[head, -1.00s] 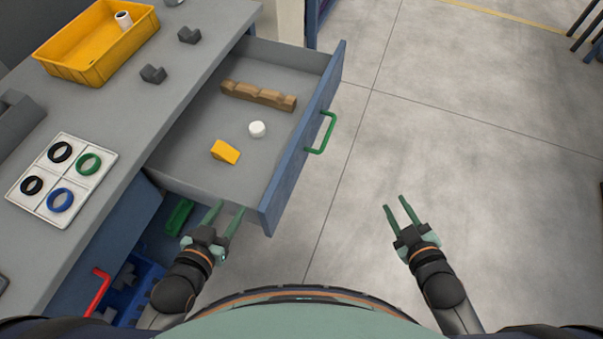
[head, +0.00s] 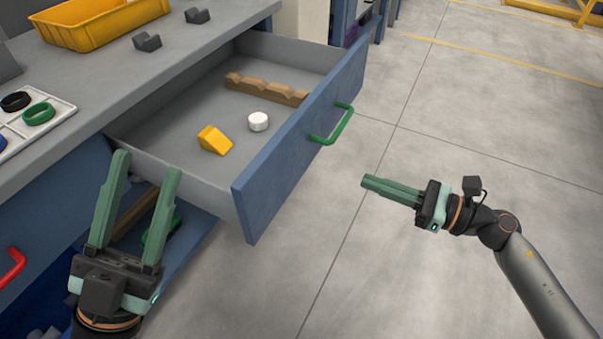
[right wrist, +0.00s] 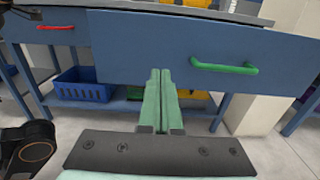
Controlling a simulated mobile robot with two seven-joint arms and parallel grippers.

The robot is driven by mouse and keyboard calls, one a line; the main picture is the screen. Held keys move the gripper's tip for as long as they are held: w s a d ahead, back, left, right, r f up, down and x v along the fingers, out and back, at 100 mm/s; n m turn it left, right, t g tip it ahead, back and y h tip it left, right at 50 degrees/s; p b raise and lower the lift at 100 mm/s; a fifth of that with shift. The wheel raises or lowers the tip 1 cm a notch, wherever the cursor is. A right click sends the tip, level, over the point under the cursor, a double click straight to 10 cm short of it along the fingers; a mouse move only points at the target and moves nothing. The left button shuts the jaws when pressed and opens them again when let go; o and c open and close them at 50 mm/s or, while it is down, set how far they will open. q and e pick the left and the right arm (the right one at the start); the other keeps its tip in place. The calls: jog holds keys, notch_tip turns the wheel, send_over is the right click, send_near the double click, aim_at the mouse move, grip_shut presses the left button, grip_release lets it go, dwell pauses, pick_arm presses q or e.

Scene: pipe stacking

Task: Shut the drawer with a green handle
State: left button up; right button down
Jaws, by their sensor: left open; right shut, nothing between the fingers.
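The blue drawer (head: 290,155) with the green handle (head: 334,125) is pulled well out of the bench. It holds a brown notched wooden block (head: 265,89), a white round piece (head: 258,121) and a yellow wedge (head: 214,139). My right gripper (head: 364,182) is shut and empty, in front of the drawer and apart from it. In the right wrist view the drawer front (right wrist: 135,50) faces the closed fingers (right wrist: 159,75), with the green handle (right wrist: 224,67) to their right. My left gripper (head: 147,162) is open and empty, near the drawer's near side.
On the bench top are a yellow bin (head: 85,27), two dark grey blocks (head: 147,41) and a white tray with rings (head: 50,122). A red handle (head: 12,267) is at the lower left. A blue crate (right wrist: 82,88) stands below the bench. The floor right of the drawer is clear.

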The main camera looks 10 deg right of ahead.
aim_at(293, 154)
pick_arm(q)
jog(key=shift+f, duration=0.15)
pick_arm(e)
jog(key=x, duration=1.4)
jog(key=shift+w+a, duration=0.1)
